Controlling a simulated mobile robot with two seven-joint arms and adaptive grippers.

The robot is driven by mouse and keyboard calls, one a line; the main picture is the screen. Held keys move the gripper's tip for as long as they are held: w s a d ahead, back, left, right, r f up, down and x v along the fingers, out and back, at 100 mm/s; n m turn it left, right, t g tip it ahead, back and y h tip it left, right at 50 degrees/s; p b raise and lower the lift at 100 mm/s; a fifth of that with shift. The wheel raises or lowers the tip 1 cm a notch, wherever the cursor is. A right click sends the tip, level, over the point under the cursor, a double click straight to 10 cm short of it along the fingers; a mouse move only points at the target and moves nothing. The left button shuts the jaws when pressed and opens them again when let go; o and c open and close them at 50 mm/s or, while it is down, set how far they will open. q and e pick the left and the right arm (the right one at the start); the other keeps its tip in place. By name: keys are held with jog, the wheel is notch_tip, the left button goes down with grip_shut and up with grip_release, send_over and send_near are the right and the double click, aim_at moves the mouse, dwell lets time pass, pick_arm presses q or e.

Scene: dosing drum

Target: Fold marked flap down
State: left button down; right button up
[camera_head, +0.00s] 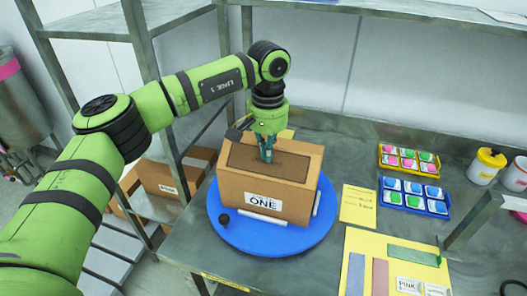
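A cardboard box (290,200) labelled "ONE" sits on a round blue turntable (225,232). Its top shows a darker brown rectangular area (290,165) inside a lighter rim; I cannot tell whether this is a flap or the inside. My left gripper (267,155) points straight down at the top of the box, with its fingertips at or just over the dark area. Its fingers look close together, but their gap is unclear. A dark and yellowish piece (238,129) shows at the box's back left, partly hidden by the gripper. No marked flap is clearly readable. My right gripper is out of view.
A yellow tray (408,172) and a blue tray (447,213) hold small coloured packs at the right. White tubs (487,165) stand farther right. A yellow sheet (357,207) and a larger mat (385,238) lie beside the turntable. Metal shelf posts (148,55) rise at the left.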

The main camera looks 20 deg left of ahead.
pick_arm(q)
jog(key=shift+w, duration=0.5)
jog(key=shift+w+f, duration=0.75)
jog(key=shift+f, duration=0.3)
